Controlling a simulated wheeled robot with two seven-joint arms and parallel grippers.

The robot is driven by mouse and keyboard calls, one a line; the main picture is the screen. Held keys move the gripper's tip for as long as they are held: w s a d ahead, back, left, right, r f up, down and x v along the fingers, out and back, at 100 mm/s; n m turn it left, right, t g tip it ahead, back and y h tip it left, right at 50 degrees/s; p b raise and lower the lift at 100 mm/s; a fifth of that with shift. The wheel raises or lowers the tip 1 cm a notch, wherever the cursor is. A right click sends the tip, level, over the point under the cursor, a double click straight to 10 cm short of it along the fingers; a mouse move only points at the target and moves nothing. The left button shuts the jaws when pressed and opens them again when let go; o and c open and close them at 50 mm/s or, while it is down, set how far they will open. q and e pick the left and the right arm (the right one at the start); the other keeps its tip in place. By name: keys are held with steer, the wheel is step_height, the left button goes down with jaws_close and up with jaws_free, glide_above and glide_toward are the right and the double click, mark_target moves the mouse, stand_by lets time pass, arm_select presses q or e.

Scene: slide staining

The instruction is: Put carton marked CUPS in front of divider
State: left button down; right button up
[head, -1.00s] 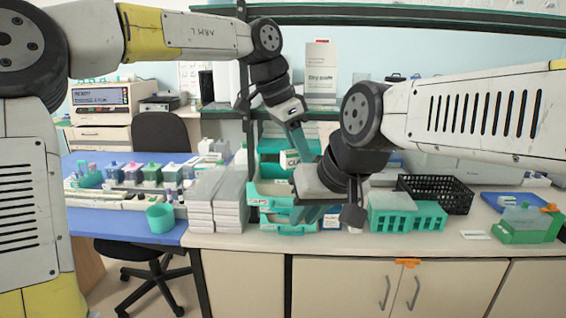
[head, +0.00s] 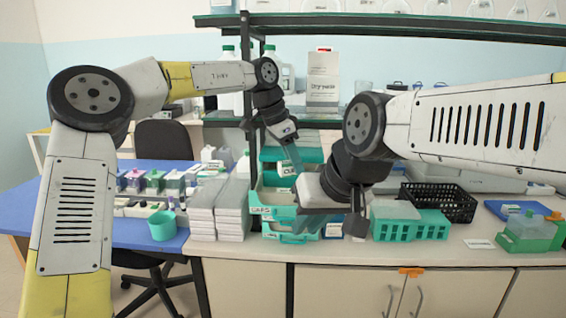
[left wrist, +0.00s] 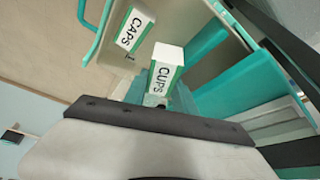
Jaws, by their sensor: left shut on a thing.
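The white-and-green carton marked CUPS (head: 287,170) is in my left gripper (head: 294,158), above the open teal drawer (head: 262,211). The left wrist view shows the carton (left wrist: 166,72) close up, with the left gripper (left wrist: 160,100) shut on it. A second carton marked CAPS (left wrist: 135,30) stands in the drawer, beyond the CUPS carton and to its left. A teal upright panel (left wrist: 208,50) lies to the right; I cannot tell if it is the divider.
Stacked grey-white boxes (head: 218,208) stand left of the drawers. Teal racks (head: 410,222) and a black basket (head: 438,202) stand to the right. A shelf edge (head: 400,28) runs overhead. The counter front near the white card (head: 480,244) is mostly clear.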

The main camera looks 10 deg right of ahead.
arm_select(q)
steer(key=shift+f, duration=0.55)
steer(key=c, duration=1)
jaws_free()
steer(key=v, duration=1.3)
steer(key=shift+d+r, duration=0.2)
steer(key=shift+d, duration=0.1)
